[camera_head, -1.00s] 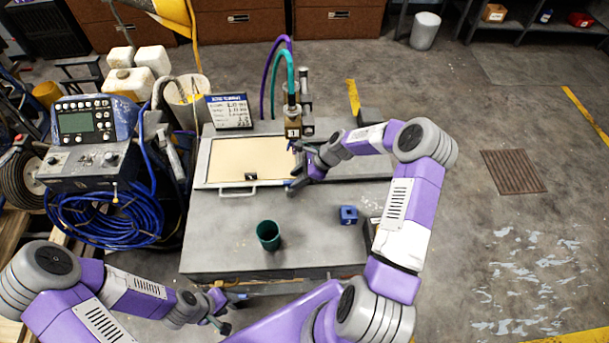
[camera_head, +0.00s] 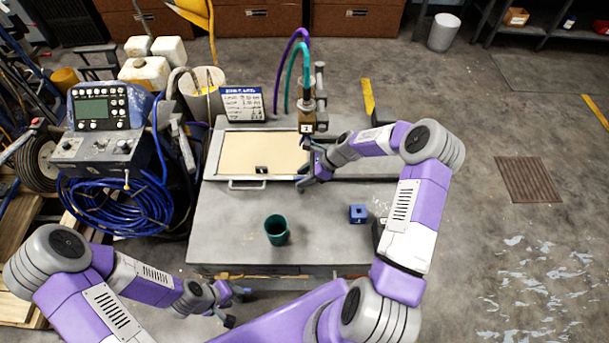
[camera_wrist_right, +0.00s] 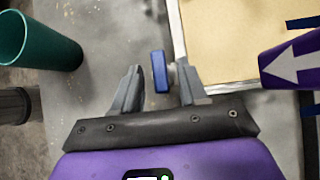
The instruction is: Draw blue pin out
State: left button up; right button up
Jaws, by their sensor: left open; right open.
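A blue pin (camera_wrist_right: 160,71) shows in the right wrist view between the fingers of my right gripper (camera_wrist_right: 158,92), nearer the right-hand finger. The fingers are apart, with a gap on the left side of the pin. In the head view my right gripper (camera_head: 306,170) is beside the tray's right edge, below the brass-coloured valve block (camera_head: 307,122); the pin is too small to make out clearly there. My left gripper (camera_head: 229,305) is open and empty near the table's front edge, at the bottom of the head view.
A green cup (camera_head: 277,231) stands on the grey table (camera_head: 225,215), and a small blue block (camera_head: 357,214) lies to its right. A tan-filled tray (camera_head: 262,150) with a handle lies behind. Purple and teal hoses rise from the valve block. The table's front left is clear.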

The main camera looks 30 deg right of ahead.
grip_shut()
jog(key=shift+r, duration=0.1)
jog(key=shift+r+p, duration=0.6)
jog(key=shift+r, duration=0.1)
jog(key=shift+r+p, duration=2)
jog(key=shift+r, duration=0.75)
